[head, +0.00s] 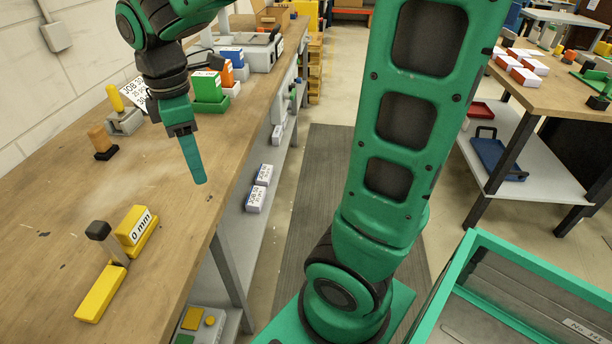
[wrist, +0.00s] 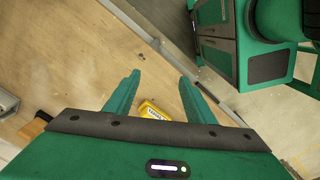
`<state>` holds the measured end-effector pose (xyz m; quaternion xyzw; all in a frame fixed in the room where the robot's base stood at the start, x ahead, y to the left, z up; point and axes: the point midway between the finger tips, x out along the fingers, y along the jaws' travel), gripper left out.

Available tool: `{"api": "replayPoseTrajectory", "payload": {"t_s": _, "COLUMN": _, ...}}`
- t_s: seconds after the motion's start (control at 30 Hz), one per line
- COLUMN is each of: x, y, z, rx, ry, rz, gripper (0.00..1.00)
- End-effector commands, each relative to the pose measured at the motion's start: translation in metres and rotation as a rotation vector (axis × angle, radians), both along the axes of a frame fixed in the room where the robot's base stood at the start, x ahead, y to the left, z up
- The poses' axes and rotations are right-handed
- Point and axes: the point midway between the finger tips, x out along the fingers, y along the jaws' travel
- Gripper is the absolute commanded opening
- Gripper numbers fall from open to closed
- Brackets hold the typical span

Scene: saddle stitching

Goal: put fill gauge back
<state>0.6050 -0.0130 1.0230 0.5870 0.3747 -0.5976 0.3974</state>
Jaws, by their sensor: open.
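A yellow block labelled "0 mm" (head: 138,226) stands on the wooden bench, with a black-knobbed grey lever (head: 107,243) beside it and a flat yellow bar (head: 100,292) in front; this looks like the gauge, but I cannot be sure. My gripper (head: 201,183) hangs over the bench, up and to the right of it, fingers pointing down. In the wrist view my gripper (wrist: 158,78) is open, with nothing between the fingertips. A yellow piece with a white label (wrist: 152,111) shows below, partly hidden by the gripper body.
At the back of the bench are a job card (head: 134,92), a wood-and-black tool (head: 101,142), and green (head: 208,88) and orange-and-white (head: 228,75) boxes. White boxes (head: 260,186) lie on the shelf below. The bench middle is clear. A green-rimmed bin (head: 455,262) is at right.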

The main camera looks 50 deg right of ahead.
Motion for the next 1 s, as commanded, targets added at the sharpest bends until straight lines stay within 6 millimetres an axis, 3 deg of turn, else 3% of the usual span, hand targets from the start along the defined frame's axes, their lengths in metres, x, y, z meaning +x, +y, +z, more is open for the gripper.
{"api": "replayPoseTrajectory", "payload": {"t_s": 0.03, "x": -0.018, "y": -0.029, "z": -0.002, "rx": 0.000, "ry": -0.006, "rz": -0.186, "gripper": 0.50}}
{"api": "replayPoseTrajectory", "payload": {"t_s": 0.2, "x": -0.084, "y": -0.098, "z": -0.016, "rx": 0.006, "ry": -0.019, "rz": -0.818, "gripper": 0.50}}
{"api": "replayPoseTrajectory", "payload": {"t_s": 0.3, "x": -0.123, "y": -0.123, "z": -0.027, "rx": 0.016, "ry": -0.021, "rz": -1.153, "gripper": 0.50}}
{"api": "replayPoseTrajectory", "payload": {"t_s": 0.5, "x": -0.175, "y": -0.144, "z": -0.045, "rx": 0.030, "ry": -0.016, "rz": -1.596, "gripper": 0.50}}
{"api": "replayPoseTrajectory", "payload": {"t_s": 0.63, "x": -0.187, "y": -0.160, "z": -0.049, "rx": 0.034, "ry": -0.013, "rz": -1.703, "gripper": 0.50}}
{"api": "replayPoseTrajectory", "payload": {"t_s": 1.0, "x": -0.188, "y": -0.160, "z": -0.050, "rx": 0.034, "ry": -0.013, "rz": -1.713, "gripper": 0.50}}
